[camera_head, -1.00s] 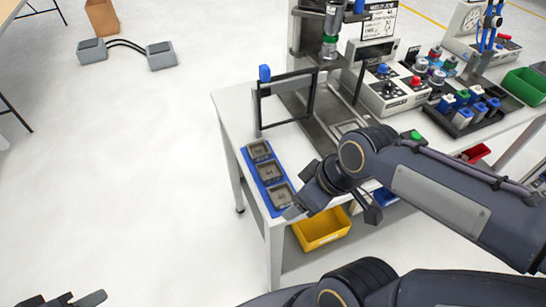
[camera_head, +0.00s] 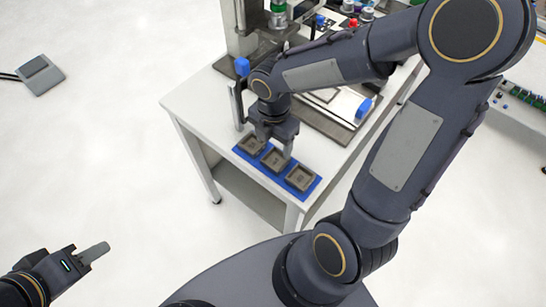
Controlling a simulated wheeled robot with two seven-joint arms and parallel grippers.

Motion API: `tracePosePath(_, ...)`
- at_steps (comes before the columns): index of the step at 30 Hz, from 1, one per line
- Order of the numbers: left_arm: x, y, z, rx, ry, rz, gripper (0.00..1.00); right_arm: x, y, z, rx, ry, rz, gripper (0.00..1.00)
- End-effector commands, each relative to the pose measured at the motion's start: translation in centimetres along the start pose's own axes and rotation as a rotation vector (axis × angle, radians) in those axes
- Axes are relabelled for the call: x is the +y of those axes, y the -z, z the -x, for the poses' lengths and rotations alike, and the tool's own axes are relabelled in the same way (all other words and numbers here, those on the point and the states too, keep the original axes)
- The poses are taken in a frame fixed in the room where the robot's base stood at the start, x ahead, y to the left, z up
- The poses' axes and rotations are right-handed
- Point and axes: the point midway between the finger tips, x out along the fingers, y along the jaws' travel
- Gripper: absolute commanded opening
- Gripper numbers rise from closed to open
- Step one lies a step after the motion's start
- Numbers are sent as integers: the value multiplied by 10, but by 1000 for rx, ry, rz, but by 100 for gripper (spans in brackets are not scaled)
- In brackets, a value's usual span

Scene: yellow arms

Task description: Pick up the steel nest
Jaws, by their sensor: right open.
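The white table (camera_head: 195,105) has a press station (camera_head: 245,30) behind the tray. A frame with blue knobs (camera_head: 242,66) stands close to my right wrist. A grey pedal (camera_head: 40,75) lies on the floor at left.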

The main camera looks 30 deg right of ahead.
Motion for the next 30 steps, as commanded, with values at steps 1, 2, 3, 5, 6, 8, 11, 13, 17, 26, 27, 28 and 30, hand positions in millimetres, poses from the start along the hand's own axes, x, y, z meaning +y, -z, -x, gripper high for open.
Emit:
tracePosePath(1, 0, -1, -1, 0, 0, 0, 36, -1, 0, -8, 1, 4, -2, 65)
tracePosePath(2, -1, -1, -1, 0, 0, 0, 36, -1, 0, -11, 2, 4, -3, 65)
tracePosePath(3, -1, -1, -1, 0, 0, 0, 36, -1, 0, -16, 2, 4, -4, 65)
tracePosePath(5, 0, -1, -1, 0, 0, 0, 36, -2, 0, -22, 2, 4, -3, 65)
tracePosePath(6, 0, 0, -1, 0, 0, 0, 36, -3, 0, -26, 2, 4, -3, 65)
tracePosePath(8, 0, 0, 0, 0, 0, 0, 36, -4, -1, -35, 3, 5, -4, 65)
tracePosePath(11, 0, 0, 0, 0, 0, 0, 36, -6, -1, -51, 3, 6, -3, 65)
tracePosePath(13, -1, -1, -1, 0, 0, 0, 36, -5, -2, -61, 3, 4, -5, 65)
tracePosePath(17, -1, -1, -2, 0, 0, 0, 36, -4, -2, -69, 1, 1, -5, 65)
tracePosePath(26, -1, -1, -2, 0, 0, 0, 36, -4, -2, -69, 1, -1, -6, 55)
tracePosePath(27, -1, -1, -2, 0, 0, 0, 36, -4, -2, -69, 1, -1, -6, 50)
tracePosePath(28, -1, -1, -2, 0, 0, 0, 36, -4, -2, -69, 1, -1, -6, 46)
tracePosePath(30, -1, -1, -2, 0, 0, 0, 36, -4, -2, -69, 1, -1, -6, 37)
